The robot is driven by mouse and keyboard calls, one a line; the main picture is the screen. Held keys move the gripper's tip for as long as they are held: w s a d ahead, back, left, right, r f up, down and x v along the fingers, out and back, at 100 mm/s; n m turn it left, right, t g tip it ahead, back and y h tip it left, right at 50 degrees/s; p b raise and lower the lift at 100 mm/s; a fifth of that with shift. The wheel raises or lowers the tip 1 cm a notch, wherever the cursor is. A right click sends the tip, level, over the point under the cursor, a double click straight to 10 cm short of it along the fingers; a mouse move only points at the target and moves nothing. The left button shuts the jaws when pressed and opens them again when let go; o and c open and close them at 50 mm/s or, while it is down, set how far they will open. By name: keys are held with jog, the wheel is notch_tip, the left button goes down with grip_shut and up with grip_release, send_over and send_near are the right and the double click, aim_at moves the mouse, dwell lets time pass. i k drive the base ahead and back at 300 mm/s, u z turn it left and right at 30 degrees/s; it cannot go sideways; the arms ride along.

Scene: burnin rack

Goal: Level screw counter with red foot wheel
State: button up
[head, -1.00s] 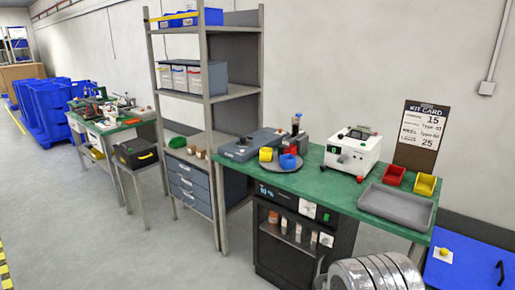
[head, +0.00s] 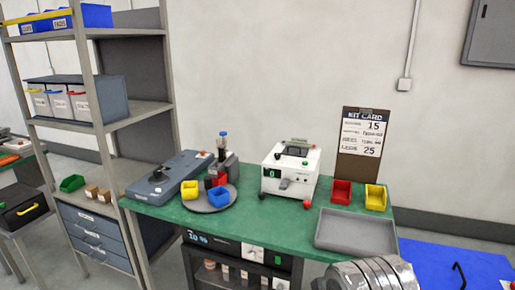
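The screw counter (head: 291,171) is a white box with a dark top part and a small display showing a green 0. It stands on the green bench top (head: 262,228), near the middle. A red foot wheel (head: 307,204) shows at its front right corner. I cannot tell whether the counter is tilted. My gripper is not in view; only a rounded metal part of my arm shows at the bottom right.
A grey tray (head: 356,231), a red bin (head: 341,192) and a yellow bin (head: 376,197) are right of the counter. A round turntable (head: 207,206) with small bins and a grey device (head: 169,177) are left. The kit card (head: 361,145) stands behind. Shelving (head: 140,110) rises at left.

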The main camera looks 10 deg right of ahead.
aim_at(307, 204)
jog(key=z, duration=0.25)
jog(key=i, duration=0.85)
jog(key=z, duration=0.2)
